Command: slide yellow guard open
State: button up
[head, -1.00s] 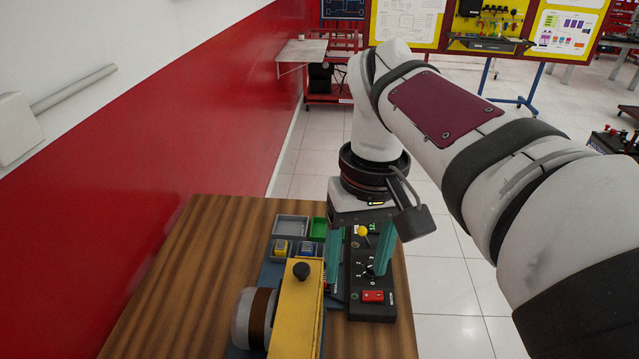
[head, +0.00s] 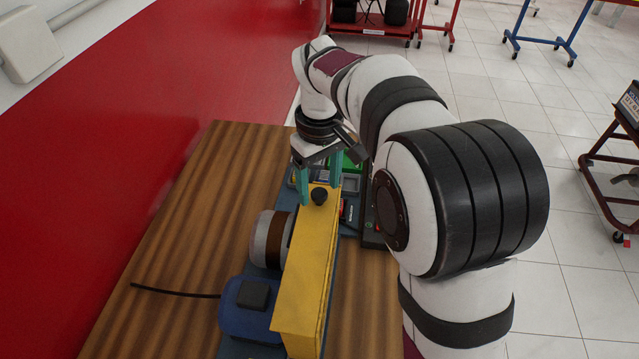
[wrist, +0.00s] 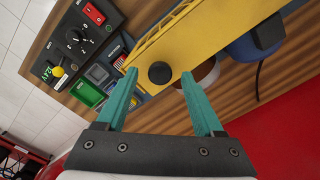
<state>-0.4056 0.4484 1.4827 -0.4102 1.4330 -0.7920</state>
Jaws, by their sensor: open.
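The yellow guard (head: 305,265) is a long box-like cover on the blue base, with a round black knob (head: 319,196) on top at its far end. The guard also fills the upper middle of the wrist view (wrist: 190,45), with the knob (wrist: 160,73) there. My gripper (head: 319,190) has teal fingers and is open. In the wrist view, its fingertips (wrist: 159,75) stand apart on either side of the knob, with visible gaps. Whether they reach down to the knob's height I cannot tell. My arm hides part of the area to the right of the guard.
A blue motor (head: 252,308) with a black cable (head: 175,291) and a grey-brown cylinder (head: 268,240) lie left of the guard.

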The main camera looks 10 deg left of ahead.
jog(key=shift+f, duration=0.45)
grip_shut()
dwell(1.1)
